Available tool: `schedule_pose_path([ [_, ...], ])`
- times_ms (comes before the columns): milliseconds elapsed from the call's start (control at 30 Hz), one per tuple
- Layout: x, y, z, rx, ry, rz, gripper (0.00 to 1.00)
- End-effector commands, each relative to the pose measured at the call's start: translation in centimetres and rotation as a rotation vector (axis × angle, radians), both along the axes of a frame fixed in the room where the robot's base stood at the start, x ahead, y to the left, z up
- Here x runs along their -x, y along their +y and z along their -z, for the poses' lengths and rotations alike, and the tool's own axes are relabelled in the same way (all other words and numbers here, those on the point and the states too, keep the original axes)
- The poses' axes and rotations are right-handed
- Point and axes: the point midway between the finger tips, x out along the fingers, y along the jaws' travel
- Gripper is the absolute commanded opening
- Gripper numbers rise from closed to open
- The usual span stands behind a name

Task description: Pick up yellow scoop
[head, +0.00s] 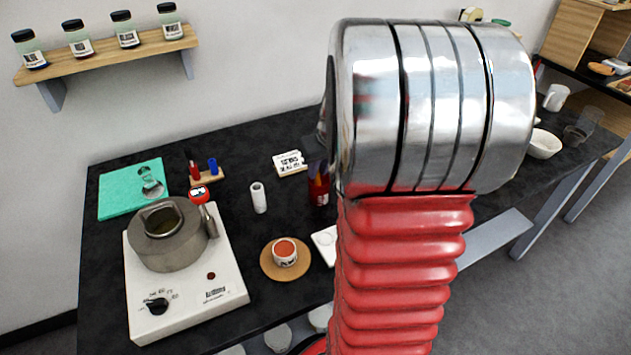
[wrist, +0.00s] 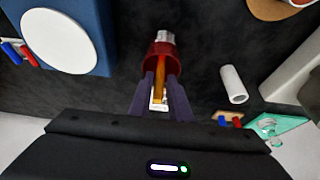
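The yellow scoop shows as a yellow-orange handle (wrist: 161,72) standing in a dark red cup (wrist: 161,52); its lower end is hidden in the cup. The cup also shows in the head view (head: 318,193), partly behind my arm. My gripper (wrist: 161,82) has its two dark purple fingers on either side of the handle, apart, with narrow gaps visible. Contact with the handle cannot be made out. A small white patch with marks shows between the fingers.
A white tube (head: 258,197) stands left of the cup. A tin on a round wooden board (head: 266,271) is in front. A hotplate (head: 190,312) with a grey pot (head: 168,255) stands left. A white box (head: 290,162) lies behind. The dark tabletop between them is bare.

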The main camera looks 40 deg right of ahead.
Motion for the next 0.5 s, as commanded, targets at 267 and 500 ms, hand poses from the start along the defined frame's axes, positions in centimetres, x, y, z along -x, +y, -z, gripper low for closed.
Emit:
schedule_pose_path([
  [267,-0.01,0.02,-0.01,0.0,0.0,0.0,0.0],
  [500,-0.03,0.03,-0.02,0.0,0.0,-0.001,0.0],
])
